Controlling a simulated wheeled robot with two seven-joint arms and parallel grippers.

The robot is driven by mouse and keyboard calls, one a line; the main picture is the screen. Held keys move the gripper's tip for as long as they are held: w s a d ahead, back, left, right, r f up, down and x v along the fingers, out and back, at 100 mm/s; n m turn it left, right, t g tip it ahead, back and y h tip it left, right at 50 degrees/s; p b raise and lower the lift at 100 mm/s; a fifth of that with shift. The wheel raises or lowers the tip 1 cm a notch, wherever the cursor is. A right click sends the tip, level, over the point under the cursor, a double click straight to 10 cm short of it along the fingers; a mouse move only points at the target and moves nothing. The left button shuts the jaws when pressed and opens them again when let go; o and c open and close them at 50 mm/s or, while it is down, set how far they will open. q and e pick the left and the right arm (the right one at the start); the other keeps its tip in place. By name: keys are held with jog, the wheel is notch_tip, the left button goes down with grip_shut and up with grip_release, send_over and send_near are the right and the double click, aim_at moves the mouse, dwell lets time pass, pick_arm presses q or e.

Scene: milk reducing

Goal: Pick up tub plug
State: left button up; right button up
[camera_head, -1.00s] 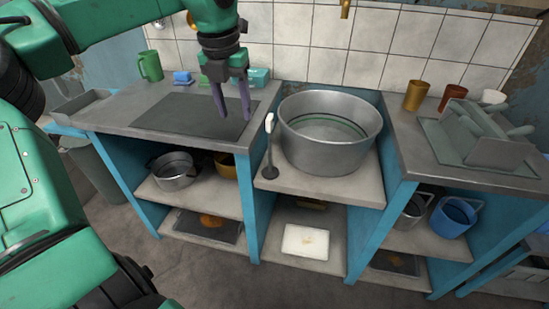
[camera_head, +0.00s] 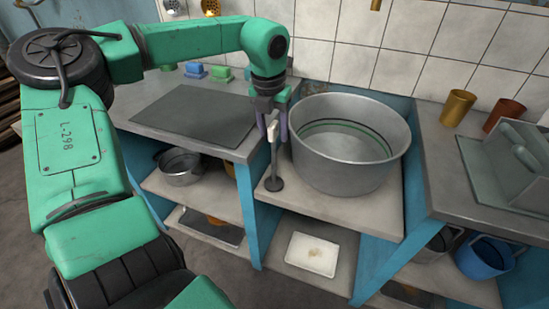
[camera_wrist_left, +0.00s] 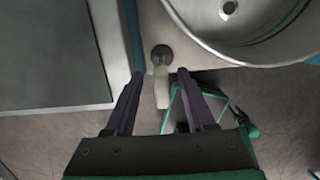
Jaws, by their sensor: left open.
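The tub plug (camera_head: 274,162) stands upright on the middle shelf beside the metal tub, with a dark round base, a thin stem and a white top. The wrist view looks down on its pale handle (camera_wrist_left: 161,90) and dark base (camera_wrist_left: 162,54). My left gripper (camera_head: 273,132) points down over the plug, open. In the wrist view its two dark fingers (camera_wrist_left: 160,75) lie on either side of the handle, with gaps showing on both sides. The large metal tub (camera_head: 340,173) stands just to the right; the wrist view shows its drain hole (camera_wrist_left: 229,7).
The left counter (camera_head: 160,117) carries a dark panel (camera_head: 190,113) and small blue and green items. The right counter (camera_head: 440,150) holds cups and a grey rack (camera_head: 510,165). Pots and a blue bucket (camera_head: 487,257) sit on lower shelves.

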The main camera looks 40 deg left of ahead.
aim_at(274, 158)
pick_arm(q)
notch_tip(274, 158, down, 3)
jog(key=shift+d+f, duration=0.1)
jog(key=shift+f, duration=0.05)
jog(key=shift+w+f, duration=0.2)
jog(key=shift+f, duration=0.15)
grip_shut()
jog(key=shift+r, duration=0.1)
dwell(0.9)
